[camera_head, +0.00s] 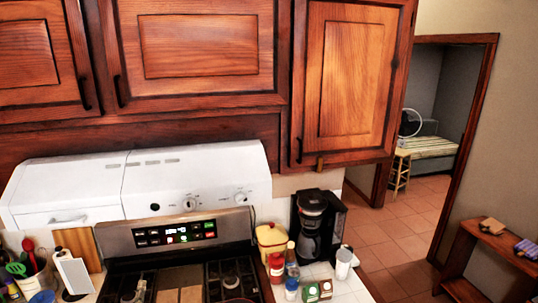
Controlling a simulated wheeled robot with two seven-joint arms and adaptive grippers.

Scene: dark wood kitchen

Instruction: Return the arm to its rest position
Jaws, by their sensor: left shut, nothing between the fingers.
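My right gripper is not in view.
The stove (175,238) has a lit control panel. A white appliance with knobs (200,180) is behind it. A coffee maker (318,225), bottles and a white cup (344,263) stand right. Utensils (30,258) stand left. Wooden cabinets (345,75) hang above. A doorway opens right.

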